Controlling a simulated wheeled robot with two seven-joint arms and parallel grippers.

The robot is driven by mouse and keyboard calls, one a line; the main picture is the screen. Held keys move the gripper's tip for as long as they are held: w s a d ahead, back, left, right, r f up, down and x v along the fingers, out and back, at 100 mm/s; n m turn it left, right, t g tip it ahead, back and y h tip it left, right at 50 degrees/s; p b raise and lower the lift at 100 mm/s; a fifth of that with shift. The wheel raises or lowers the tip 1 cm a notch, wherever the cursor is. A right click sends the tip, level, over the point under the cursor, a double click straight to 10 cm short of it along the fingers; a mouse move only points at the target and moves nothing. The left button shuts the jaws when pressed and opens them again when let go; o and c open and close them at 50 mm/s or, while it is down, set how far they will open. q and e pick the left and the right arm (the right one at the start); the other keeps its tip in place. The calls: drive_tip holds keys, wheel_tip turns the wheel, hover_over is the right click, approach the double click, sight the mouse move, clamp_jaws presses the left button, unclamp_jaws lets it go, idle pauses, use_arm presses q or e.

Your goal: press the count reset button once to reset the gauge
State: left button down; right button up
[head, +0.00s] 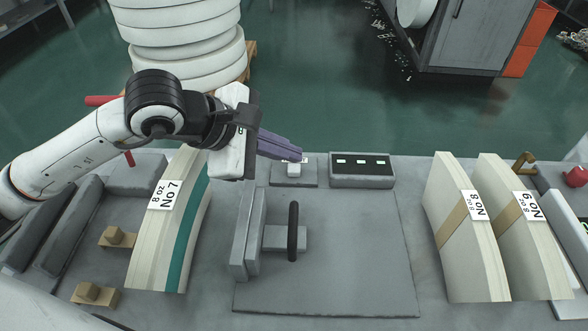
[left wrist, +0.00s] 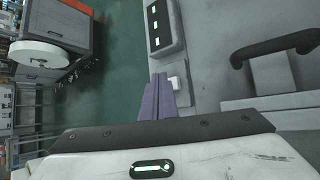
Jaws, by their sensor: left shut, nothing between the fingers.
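The gauge (head: 361,163) is a grey box with a black panel and lit displays, at the back edge of the bench; it also shows at the top of the left wrist view (left wrist: 160,30). Just left of it in the head view, a small white button (head: 294,171) sits on a grey base; in the left wrist view the button (left wrist: 179,83) is right beside my fingertips. My left gripper (head: 299,156) is shut and empty, its purple fingers pointing right, over the far side of the button. I cannot tell whether they touch. My right gripper is out of view.
A grey plate with a black-handled fixture (head: 293,232) lies in front of the button. A No 7 paper stack (head: 150,250) stands left; No 8 (head: 462,245) and No 9 (head: 525,250) stacks stand right. Bare plate surface lies between fixture and No 8.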

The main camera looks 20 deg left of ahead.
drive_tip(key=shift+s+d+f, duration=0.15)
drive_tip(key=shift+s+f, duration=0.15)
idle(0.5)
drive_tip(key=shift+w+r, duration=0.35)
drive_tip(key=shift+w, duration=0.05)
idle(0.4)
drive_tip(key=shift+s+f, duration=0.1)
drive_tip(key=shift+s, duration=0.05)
use_arm(q)
drive_tip(key=shift+f+b, duration=0.4)
drive_tip(key=shift+b, duration=0.3)
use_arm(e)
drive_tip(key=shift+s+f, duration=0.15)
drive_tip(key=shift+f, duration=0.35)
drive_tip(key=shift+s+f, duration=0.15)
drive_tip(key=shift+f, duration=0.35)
